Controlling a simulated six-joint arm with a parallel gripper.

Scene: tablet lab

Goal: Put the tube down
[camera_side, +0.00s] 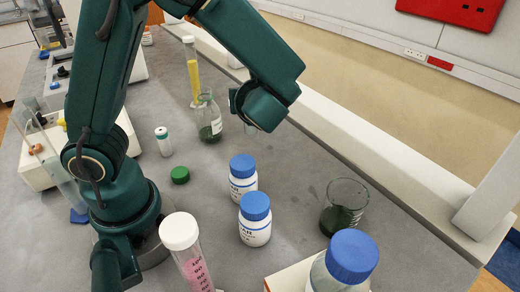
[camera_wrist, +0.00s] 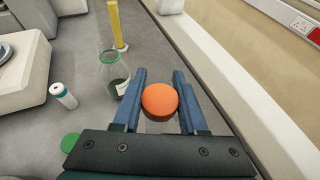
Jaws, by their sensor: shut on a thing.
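My gripper (camera_wrist: 160,74) has its two blue fingers on either side of an orange cap (camera_wrist: 160,99) in the wrist view. It is shut on this orange-capped tube, which I see from straight above. The tube's body is hidden below the cap, so I cannot tell whether its lower end touches the bench. In the side view the dark green wrist hides most of the fingers and the tube. The hand is over the bench, to the right of a glass flask with dark green contents (camera_side: 209,127), which also shows in the wrist view (camera_wrist: 115,80).
A yellow cylinder (camera_side: 193,75) stands behind the flask. Two blue-capped bottles (camera_side: 243,180) (camera_side: 255,225), a beaker (camera_side: 343,205) and a white-capped pink tube (camera_side: 190,255) stand nearer the side camera. Grey bench is bare between them.

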